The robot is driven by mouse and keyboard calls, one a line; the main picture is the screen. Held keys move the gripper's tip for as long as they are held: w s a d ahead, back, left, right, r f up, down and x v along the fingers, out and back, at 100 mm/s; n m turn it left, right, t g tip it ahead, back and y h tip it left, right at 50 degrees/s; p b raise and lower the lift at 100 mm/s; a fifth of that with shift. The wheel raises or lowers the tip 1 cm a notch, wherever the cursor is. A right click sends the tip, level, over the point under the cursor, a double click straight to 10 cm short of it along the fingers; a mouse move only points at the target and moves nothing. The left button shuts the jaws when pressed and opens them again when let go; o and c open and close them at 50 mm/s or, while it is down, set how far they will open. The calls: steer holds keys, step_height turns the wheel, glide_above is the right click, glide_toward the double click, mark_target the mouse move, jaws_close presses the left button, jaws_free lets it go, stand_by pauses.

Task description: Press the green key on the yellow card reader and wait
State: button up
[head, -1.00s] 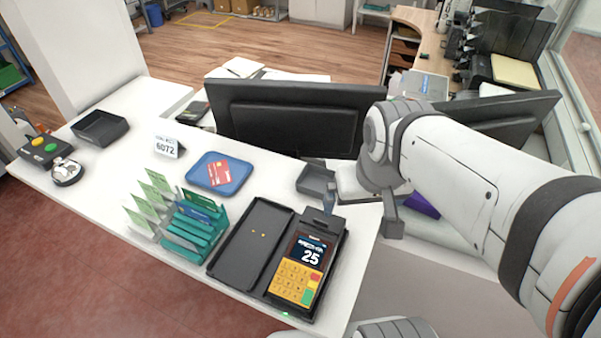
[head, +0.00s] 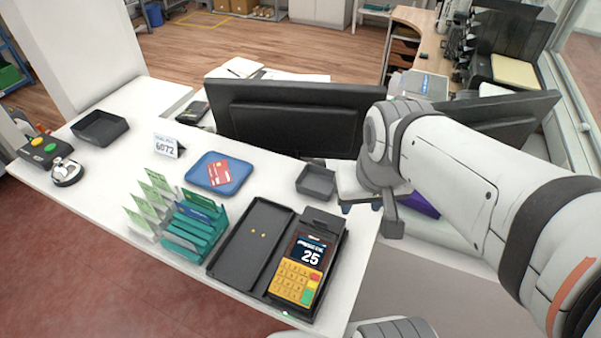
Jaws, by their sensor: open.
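The yellow card reader (head: 296,275) sits in a black holder at the front right of the white counter. Its dark screen (head: 309,252) shows a large 25 under a small line of text too blurred to read surely. The green key (head: 308,296) is at the lower right of the keypad, below a red key (head: 315,276); it is uncovered. My gripper (head: 361,208) is behind and to the right of the reader, apart from it, partly hidden by my arm. Its bluish fingertips are apart, with nothing seen between them.
An empty black tray (head: 238,258) adjoins the reader on the left, then a teal rack (head: 195,235) with cards. A small dark tray (head: 317,184) lies behind the reader. A blue tray (head: 236,163) holds a red card. Black monitors (head: 285,118) stand behind.

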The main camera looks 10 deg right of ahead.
jaws_close()
stand_by(0.8)
